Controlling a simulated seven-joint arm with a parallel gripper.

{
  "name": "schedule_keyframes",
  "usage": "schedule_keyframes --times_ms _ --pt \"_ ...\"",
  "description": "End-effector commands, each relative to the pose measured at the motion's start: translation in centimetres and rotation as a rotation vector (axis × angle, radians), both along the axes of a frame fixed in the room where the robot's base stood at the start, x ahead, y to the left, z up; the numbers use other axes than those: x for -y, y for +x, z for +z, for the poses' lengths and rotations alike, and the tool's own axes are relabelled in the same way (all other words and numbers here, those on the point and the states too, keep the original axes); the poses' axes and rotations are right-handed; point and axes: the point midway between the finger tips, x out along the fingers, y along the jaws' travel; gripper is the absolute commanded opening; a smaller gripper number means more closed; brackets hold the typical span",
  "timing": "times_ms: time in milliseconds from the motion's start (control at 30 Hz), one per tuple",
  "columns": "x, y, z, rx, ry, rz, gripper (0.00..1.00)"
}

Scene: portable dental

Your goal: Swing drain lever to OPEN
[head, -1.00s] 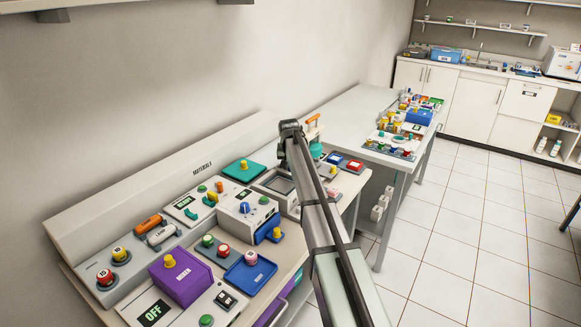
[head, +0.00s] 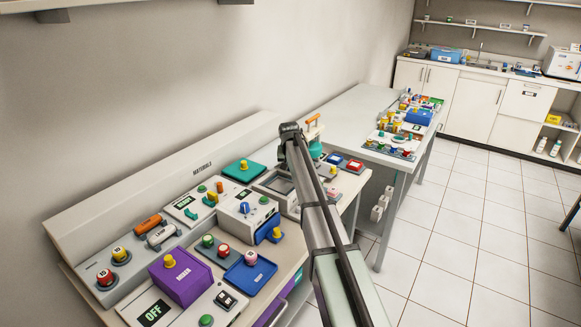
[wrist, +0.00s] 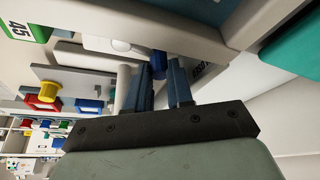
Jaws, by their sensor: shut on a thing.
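My gripper (wrist: 165,70) shows in the wrist view with its two blue-grey fingers reaching up under a pale housing. A small dark blue piece (wrist: 159,66), which looks like the drain lever, sits between the fingers, and they are shut on it. Most of the lever is hidden by the fingers and the housing. A grey plate with partly hidden lettering (wrist: 204,72) is just right of the fingers; I cannot read the whole word. In the head view my arm covers the gripper and the lever.
The bench (head: 280,292) is crowded with devices, including a purple box (head: 180,277) and a blue tray (head: 250,273). A teal part (wrist: 290,50) overhangs at the right in the wrist view. A second table (head: 352,104) stands behind. The tiled floor at right is clear.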

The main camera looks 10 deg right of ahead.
Motion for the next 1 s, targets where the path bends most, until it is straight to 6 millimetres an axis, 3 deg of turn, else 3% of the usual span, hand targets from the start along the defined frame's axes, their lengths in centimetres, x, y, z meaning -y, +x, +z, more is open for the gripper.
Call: schedule_keyframes --times_ms 500,833,867,1000 --pt "0.87 0.51 0.01 -0.001 0.000 -0.242 0.00" --pt "0.95 0.48 0.01 0.000 -0.001 -0.255 0.00" --pt "0.97 0.49 0.01 0.000 -0.001 -0.255 0.23" --pt "0.94 0.49 0.01 0.000 -0.001 -0.254 0.32"
